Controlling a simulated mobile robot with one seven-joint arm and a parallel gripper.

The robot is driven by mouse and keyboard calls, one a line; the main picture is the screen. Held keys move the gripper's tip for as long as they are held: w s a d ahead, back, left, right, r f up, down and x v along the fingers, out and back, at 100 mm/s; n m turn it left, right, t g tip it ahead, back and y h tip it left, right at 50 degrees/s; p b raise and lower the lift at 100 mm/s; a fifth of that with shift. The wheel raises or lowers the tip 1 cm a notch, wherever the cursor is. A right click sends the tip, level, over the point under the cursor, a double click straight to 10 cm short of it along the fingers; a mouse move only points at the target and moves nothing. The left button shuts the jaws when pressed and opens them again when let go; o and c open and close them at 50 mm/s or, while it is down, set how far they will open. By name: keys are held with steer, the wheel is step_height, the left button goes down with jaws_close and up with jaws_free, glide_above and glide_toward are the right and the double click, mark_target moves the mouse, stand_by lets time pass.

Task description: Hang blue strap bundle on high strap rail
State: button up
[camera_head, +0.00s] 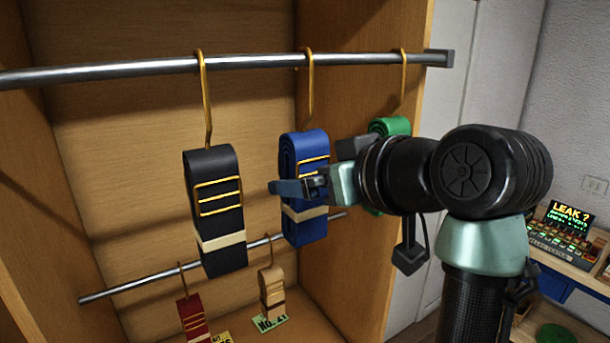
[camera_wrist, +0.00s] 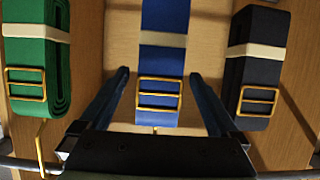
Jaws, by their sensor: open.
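The blue strap bundle (camera_head: 312,228) hangs upright, its gold hook (camera_head: 310,85) over the high strap rail (camera_head: 130,72), between the black and green bundles. In the wrist view, which looks upside down, the blue bundle (camera_wrist: 163,60) with its gold buckle lies between my two fingers. My gripper (camera_head: 297,187) reaches in from the right at buckle height. One finger passes in front of the bundle and the other is hidden in the head view. In the wrist view my gripper (camera_wrist: 160,76) is open, with a gap on each side of the strap.
A black strap bundle (camera_head: 213,225) hangs left on the same rail; a green one (camera_head: 389,127) hangs right, partly behind my arm. A lower rail (camera_head: 135,287) carries a red bundle (camera_head: 192,313) and a tan bundle (camera_head: 271,287). The wooden cabinet wall (camera_head: 360,270) stands close on the right.

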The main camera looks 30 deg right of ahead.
steer(key=p+v, duration=0.1)
steer(key=v, duration=1)
